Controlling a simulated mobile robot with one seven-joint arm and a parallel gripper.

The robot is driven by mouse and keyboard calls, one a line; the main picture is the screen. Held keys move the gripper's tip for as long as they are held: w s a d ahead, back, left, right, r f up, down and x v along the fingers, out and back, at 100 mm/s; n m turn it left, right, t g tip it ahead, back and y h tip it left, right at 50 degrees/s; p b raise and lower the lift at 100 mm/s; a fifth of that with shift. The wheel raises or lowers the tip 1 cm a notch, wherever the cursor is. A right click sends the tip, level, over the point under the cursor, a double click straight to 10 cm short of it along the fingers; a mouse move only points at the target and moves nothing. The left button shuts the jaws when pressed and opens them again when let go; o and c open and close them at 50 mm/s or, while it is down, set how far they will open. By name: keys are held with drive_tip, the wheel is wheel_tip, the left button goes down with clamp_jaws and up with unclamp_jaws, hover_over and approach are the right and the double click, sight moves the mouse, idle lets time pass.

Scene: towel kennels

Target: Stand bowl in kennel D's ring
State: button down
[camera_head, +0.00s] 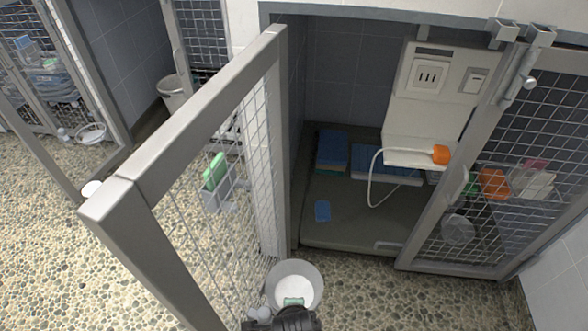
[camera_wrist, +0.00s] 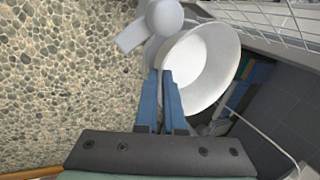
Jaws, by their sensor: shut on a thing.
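A white bowl (camera_head: 296,286) with a pale grey outside is low down beside the open mesh door, over the pebbled floor. In the wrist view the bowl (camera_wrist: 207,62) is tilted in the picture. My gripper (camera_wrist: 168,82) has its blue fingers close together at the bowl's near rim, shut on it. In the head view my gripper's dark body (camera_head: 290,319) is at the bottom edge. A grey rounded bracket (camera_wrist: 160,18) is right beside the bowl; it may belong to a ring. No ring is clearly visible, and I cannot tell whether one surrounds the bowl. No kennel letter is readable.
The open door frame (camera_head: 190,110) stands left of the kennel and carries a holder with a green item (camera_head: 214,172). Inside the kennel are blue folded towels (camera_head: 333,150) and a white cord. Another mesh door (camera_head: 510,150) is at right.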

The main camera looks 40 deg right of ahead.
wheel_tip(320, 180, down, 3)
drive_tip(key=shift+f+b, duration=0.2)
drive_tip(key=shift+b, duration=0.4)
drive_tip(key=shift+r, duration=0.1)
drive_tip(key=c, duration=1)
unclamp_jaws()
drive_tip(key=p+v, duration=0.6)
drive_tip(key=v, duration=0.6)
